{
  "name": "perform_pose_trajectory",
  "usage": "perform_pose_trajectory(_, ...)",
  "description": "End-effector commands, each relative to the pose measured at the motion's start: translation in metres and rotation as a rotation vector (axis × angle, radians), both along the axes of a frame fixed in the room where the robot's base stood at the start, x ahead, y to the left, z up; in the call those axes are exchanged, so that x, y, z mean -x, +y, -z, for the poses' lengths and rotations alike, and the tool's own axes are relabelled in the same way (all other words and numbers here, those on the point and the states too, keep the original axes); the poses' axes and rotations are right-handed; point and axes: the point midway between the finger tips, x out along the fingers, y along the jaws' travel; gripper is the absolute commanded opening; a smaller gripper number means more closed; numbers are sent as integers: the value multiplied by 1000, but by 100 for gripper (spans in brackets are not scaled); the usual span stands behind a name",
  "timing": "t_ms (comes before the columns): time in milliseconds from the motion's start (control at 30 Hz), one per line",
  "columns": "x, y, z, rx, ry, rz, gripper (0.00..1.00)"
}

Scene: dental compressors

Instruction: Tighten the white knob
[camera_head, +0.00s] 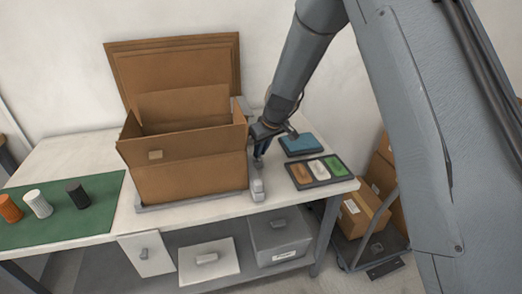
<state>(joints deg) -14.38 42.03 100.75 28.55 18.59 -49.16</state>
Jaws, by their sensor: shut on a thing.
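A white ribbed knob (38,204) stands on the green mat (95,212) at the left of the table. An orange knob (9,208) is on its left and a black knob (77,194) on its right. My gripper (259,160) is far to the right of these knobs, beside the cardboard box's right side. It is shut at the top of a small pale grey object (257,188) near the table's front edge. The fingertips are small and partly hidden, so the exact grip is unclear.
An open cardboard box (190,170) stands mid-table, between my gripper and the mat. A blue item (300,144) and a dark tray (340,167) with orange, white and green pieces lie to the right. Bins sit under the table; a cart (375,245) with boxes is at right.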

Motion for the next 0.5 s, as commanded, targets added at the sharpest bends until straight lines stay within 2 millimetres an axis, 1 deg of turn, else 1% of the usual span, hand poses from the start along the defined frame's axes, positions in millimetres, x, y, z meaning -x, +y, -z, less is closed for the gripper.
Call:
perform_pose_trajectory(33, -2, 0, -1, -1, -4, 1, 0)
perform_pose_trajectory(67, -2, 0, -2, -1, -4, 1, 14)
perform_pose_trajectory(100, -2, 0, -1, -1, -4, 1, 21)
perform_pose_trajectory(167, -1, 0, -1, 0, -4, 1, 31)
perform_pose_trajectory(500, 0, 0, -2, 0, -2, 0, 31)
